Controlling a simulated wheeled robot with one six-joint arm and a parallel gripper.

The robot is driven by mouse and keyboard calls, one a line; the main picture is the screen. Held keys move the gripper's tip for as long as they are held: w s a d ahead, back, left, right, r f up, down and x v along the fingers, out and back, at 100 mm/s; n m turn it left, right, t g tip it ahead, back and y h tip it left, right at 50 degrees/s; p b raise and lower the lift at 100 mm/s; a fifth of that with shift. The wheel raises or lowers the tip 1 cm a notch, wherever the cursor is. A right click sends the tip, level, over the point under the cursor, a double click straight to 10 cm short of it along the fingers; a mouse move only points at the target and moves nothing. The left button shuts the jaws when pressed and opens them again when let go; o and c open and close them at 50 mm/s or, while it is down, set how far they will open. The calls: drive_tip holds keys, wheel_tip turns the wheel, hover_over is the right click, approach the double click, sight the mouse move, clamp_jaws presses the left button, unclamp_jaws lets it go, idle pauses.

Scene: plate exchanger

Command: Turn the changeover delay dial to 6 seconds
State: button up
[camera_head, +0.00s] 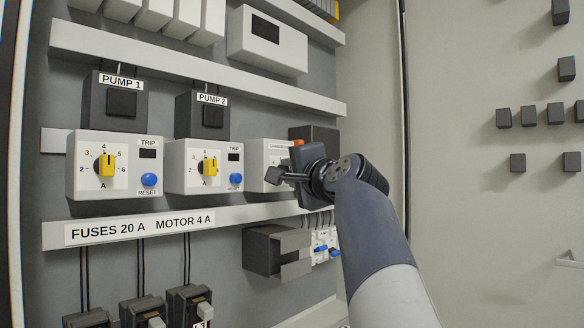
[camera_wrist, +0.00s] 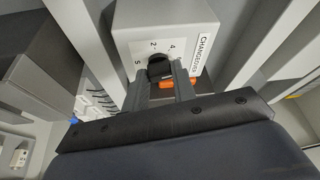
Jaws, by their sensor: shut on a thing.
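The changeover unit (camera_wrist: 135,20) is a pale box with a "CHANGEOVER" label, seen in the wrist view; in the head view the changeover unit (camera_head: 262,152) is partly hidden behind my gripper. Its black dial (camera_wrist: 158,66) has the marks 2, 4 and S showing beside it; the other marks are hidden. My gripper (camera_wrist: 162,80) is shut on the dial, with a finger on each side. An orange piece (camera_wrist: 167,84) shows between the fingers. Where the dial points cannot be told. In the head view, my gripper (camera_head: 278,176) reaches the unit's front from the right.
Two trip units, the PUMP 1 unit (camera_head: 118,165) and the PUMP 2 unit (camera_head: 203,166), sit left of the changeover unit. A labelled rail (camera_head: 200,221) runs below and another rail (camera_head: 200,70) above. A grey open box (camera_head: 262,250) is under my gripper.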

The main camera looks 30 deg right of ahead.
drive_tip(key=shift+r+m+g, duration=0.1)
drive_tip(key=shift+m+g, duration=0.3)
drive_tip(key=shift+m, duration=0.9)
drive_tip(key=o, duration=1)
drive_tip(key=s+b, duration=0.1)
drive_tip(key=s, duration=0.2)
drive_tip(key=s+b, duration=0.1)
drive_tip(key=s, duration=0.3)
drive_tip(key=s+b, duration=0.1)
drive_tip(key=s, duration=0.3)
drive_tip(key=shift+a+b, duration=0.25)
drive_tip(key=shift+b, duration=0.05)
drive_tip(key=shift+w, duration=0.1)
